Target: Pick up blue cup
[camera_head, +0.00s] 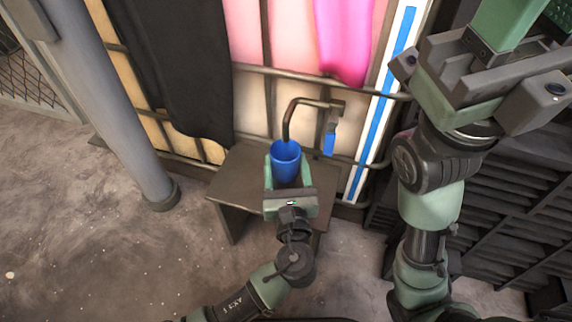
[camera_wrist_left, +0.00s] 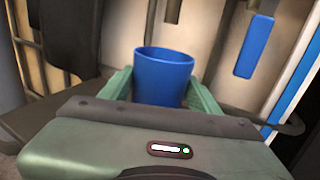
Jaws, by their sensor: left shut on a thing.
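The blue cup (camera_head: 286,164) is upright between the green fingers of my left gripper (camera_head: 286,160), which is shut on it. In the left wrist view the same cup (camera_wrist_left: 163,76) sits between the two fingertips (camera_wrist_left: 161,92), one on each side. The gripper hides its lower part, so I cannot tell whether its base touches the bench. My right gripper (camera_head: 508,45) is at the upper right, well away from the cup. Its fingertips run out of the picture, so I cannot tell whether it is open or shut.
A dark bench (camera_head: 237,182) lies under the cup. A bent metal tap (camera_head: 300,103) with a blue handle (camera_head: 329,144) stands just behind the cup. A grey post (camera_head: 100,90) is at left, and dark stacked crates (camera_head: 480,195) are at right. Open floor (camera_head: 80,250) lies at lower left.

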